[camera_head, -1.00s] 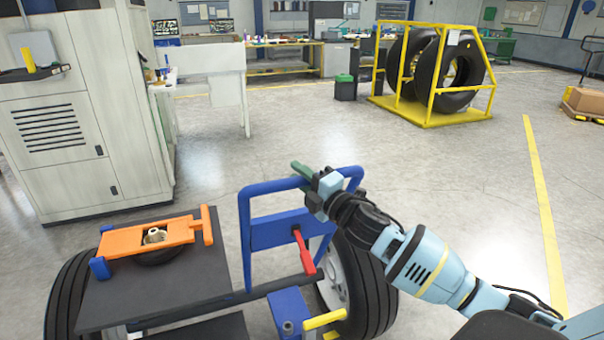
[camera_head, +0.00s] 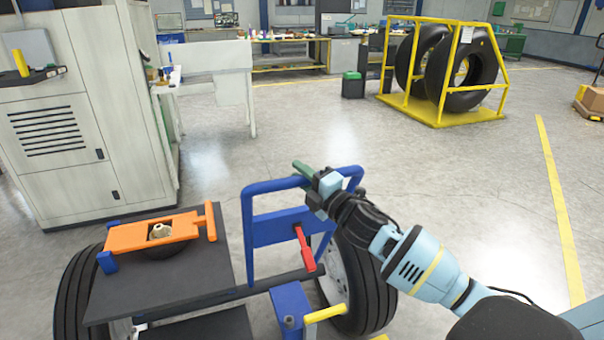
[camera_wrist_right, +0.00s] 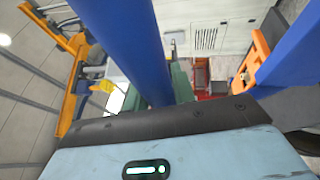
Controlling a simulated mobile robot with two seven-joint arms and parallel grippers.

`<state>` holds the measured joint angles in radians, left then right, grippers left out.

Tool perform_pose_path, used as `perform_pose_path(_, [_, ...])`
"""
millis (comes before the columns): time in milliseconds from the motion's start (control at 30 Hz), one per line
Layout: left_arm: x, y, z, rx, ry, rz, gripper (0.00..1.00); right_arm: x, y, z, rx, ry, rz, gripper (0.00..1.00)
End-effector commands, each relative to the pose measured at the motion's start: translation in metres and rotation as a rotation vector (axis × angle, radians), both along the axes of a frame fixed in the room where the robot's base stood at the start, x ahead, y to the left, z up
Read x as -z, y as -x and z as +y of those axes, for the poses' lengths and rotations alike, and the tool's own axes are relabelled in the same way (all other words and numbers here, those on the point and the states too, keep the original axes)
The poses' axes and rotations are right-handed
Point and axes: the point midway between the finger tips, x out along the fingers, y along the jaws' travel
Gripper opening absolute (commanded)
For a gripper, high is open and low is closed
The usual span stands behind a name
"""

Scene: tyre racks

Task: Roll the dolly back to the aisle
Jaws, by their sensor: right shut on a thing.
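The dolly (camera_head: 275,229) has a blue tubular handle frame, a red lever (camera_head: 304,249) and a dark flat deck (camera_head: 160,277). It stands in front of me in the head view, low and left of centre. My right gripper (camera_head: 316,182) is shut on the top bar of the blue handle. In the right wrist view the blue bar (camera_wrist_right: 133,45) runs up from the jaw edge, and the jaw partly hides it. My left gripper is in neither view.
Large tyres (camera_head: 345,285) flank the deck, which carries an orange fixture (camera_head: 130,236). A grey cabinet (camera_head: 75,130) stands left, a white bench panel (camera_head: 205,62) behind it. A yellow tyre rack (camera_head: 440,118) stands back right. Open floor lies between, with a yellow line (camera_head: 563,215) at right.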

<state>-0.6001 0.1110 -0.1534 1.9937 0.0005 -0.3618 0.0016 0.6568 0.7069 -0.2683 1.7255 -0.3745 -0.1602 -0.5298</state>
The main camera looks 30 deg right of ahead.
Motion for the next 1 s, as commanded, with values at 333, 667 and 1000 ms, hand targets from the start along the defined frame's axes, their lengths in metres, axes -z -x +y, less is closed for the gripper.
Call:
perform_pose_path(333, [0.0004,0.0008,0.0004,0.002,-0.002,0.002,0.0,-0.0033,-0.0012,-0.0028,0.006,0.0,-0.005,0.0])
perform_pose_path(667, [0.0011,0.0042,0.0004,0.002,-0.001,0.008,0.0,-0.0026,-0.0009,-0.0021,0.004,0.0,-0.003,0.47])
perform_pose_path(1000, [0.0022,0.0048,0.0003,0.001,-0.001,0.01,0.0,0.0017,0.0054,-0.0026,0.002,0.0,0.001,0.47])
